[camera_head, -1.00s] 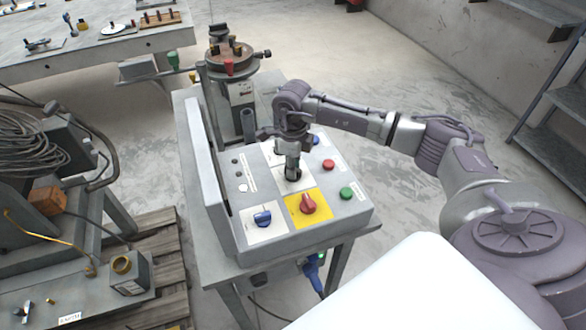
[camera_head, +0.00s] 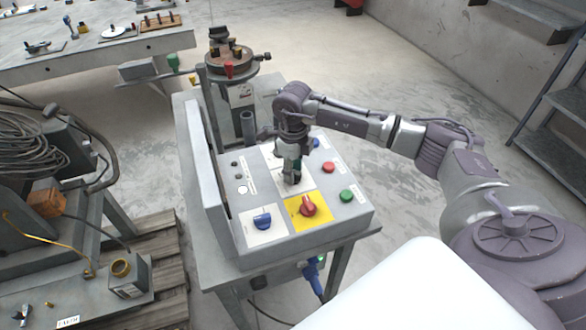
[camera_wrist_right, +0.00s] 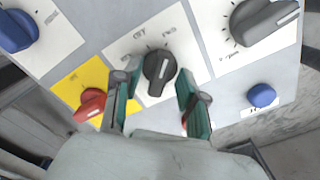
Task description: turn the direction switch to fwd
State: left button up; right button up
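The direction switch looks to be the black knob (camera_wrist_right: 158,70) on a white plate in the wrist view. Its white pointer line points up and slightly right in that view, between small labels, one of which seems to read FWD. My right gripper (camera_wrist_right: 154,88) is open, with one green-padded finger on each side of the knob and visible gaps between them. In the head view my right gripper (camera_head: 291,174) points down over the panel and mostly hides the knob. My left gripper is not in view.
On the same control box (camera_head: 228,238) are a blue knob (camera_head: 262,222), a red knob on a yellow plate (camera_head: 309,206), a green button (camera_head: 347,196) and a red button (camera_head: 327,168). A large grey dial (camera_wrist_right: 262,22) and a blue button (camera_wrist_right: 261,95) sit near the gripper.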

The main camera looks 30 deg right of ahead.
jog(key=shift+r, duration=0.1)
notch_tip(320, 180, up, 12)
dwell(0.5)
jog(key=shift+f, duration=0.2)
dwell(0.3)
